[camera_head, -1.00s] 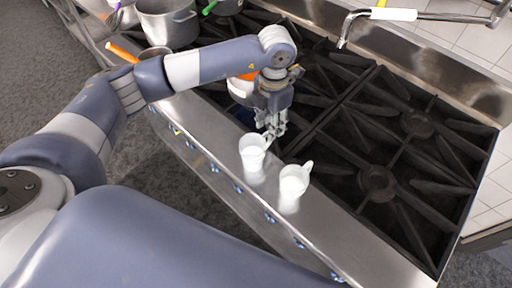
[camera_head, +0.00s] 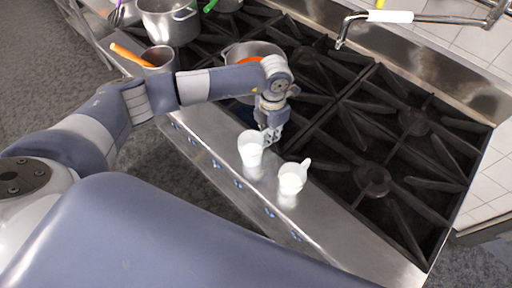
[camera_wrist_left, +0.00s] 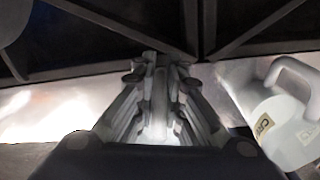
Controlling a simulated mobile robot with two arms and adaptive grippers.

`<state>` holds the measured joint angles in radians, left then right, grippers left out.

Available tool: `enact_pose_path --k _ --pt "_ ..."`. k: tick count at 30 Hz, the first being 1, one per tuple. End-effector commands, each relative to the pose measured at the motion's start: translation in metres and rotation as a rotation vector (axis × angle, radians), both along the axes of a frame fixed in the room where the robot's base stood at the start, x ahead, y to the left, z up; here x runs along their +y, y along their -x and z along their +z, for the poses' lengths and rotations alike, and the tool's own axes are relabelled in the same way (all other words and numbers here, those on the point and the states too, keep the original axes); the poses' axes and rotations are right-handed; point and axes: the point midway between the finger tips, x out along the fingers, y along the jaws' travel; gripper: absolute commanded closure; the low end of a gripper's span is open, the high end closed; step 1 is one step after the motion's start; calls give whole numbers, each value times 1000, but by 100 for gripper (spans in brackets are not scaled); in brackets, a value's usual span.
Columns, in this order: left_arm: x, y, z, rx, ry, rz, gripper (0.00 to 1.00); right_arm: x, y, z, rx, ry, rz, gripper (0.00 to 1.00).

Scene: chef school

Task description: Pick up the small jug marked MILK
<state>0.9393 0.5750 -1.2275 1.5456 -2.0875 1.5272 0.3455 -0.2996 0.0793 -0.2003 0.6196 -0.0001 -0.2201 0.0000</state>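Two small white jugs stand at the front steel edge of the stove. The left jug (camera_head: 250,150) has its handle toward the burners; no label is readable on it. The right jug (camera_head: 291,179) shows in the left wrist view (camera_wrist_left: 286,128) with a label starting "CRE". My left gripper (camera_head: 272,136) is at the left jug's handle. In the left wrist view its fingers (camera_wrist_left: 159,75) are close together with a narrow pale strip between them, which looks like the handle. That jug's body is mostly hidden there. My right gripper is not in view.
The black burner grates (camera_head: 375,140) lie behind the jugs. A saucepan (camera_head: 158,57) and a large pot (camera_head: 168,24) stand further left. The steel edge right of the jugs is clear.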

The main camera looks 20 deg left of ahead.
Motion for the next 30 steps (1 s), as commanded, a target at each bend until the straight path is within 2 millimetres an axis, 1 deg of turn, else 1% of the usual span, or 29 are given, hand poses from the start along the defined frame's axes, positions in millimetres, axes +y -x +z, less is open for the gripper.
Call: enact_pose_path --k 17,23,30 --pt "0 -1 3 -2 0 0 100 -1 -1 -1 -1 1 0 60" --pt "0 -1 11 -3 -1 0 100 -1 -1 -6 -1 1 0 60" --pt "1 -1 33 -5 0 0 100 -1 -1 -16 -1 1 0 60"
